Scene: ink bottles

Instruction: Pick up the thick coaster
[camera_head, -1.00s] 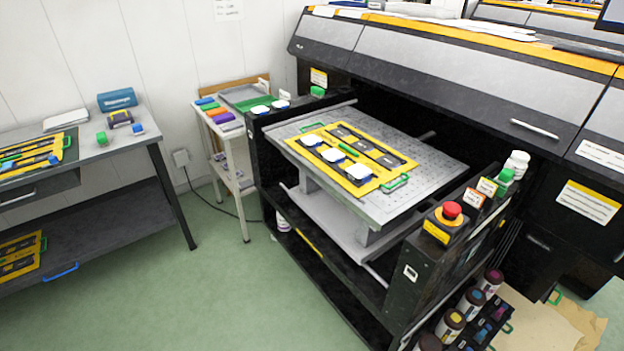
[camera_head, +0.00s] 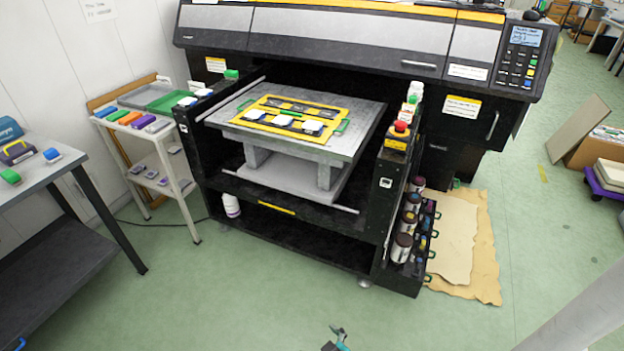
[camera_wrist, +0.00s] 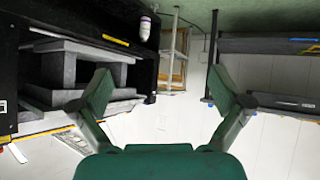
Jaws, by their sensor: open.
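Several small white-topped, blue-edged pieces that look like coasters (camera_head: 283,120) lie in a yellow frame (camera_head: 262,126) on the printer's grey bed. I cannot tell which of them, if any, is the thick one. My gripper (camera_head: 337,340) shows at the bottom edge of the head view, far from the bed. In the wrist view its green fingers (camera_wrist: 160,88) are spread wide with nothing between them. No coaster is clear in the wrist view.
The black printer (camera_head: 300,222) stands ahead. The green floor in front is open.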

